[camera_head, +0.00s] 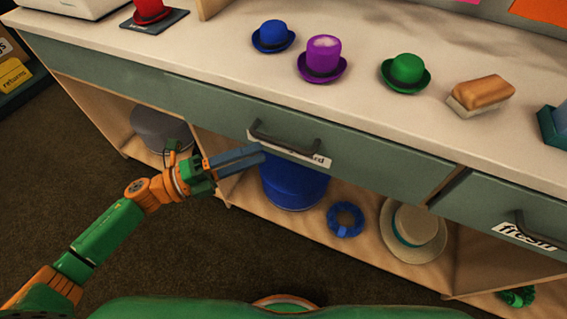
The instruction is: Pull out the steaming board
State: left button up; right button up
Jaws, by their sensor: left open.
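The steaming board's front seems to be the wide grey-green panel (385,167) under the counter, with a dark bar handle (290,145). Its white label (318,160) is partly covered, and only its last letters show. The panel looks flush with the counter front. My left gripper (258,155) is open, its blue-grey fingers pointing right, just below and left of the handle. It overlaps the panel's lower edge in the picture; I cannot tell whether it touches. My right gripper is not in view.
On the counter (220,60) stand blue (273,37), purple (323,60) and green (405,73) hats and a brush (481,93). The shelf below holds a blue drum-shaped thing (293,186), a blue ring (345,219) and a straw hat (412,230). Another drawer (500,207) is at right.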

aim_at(282, 141)
pick_arm(q)
jog(key=x, duration=0.3)
jog(key=p+x, duration=0.1)
jog(key=x, duration=0.3)
jog(key=shift+a+r, duration=0.1)
jog(key=shift+r, duration=0.15)
grip_shut()
dwell(0.9)
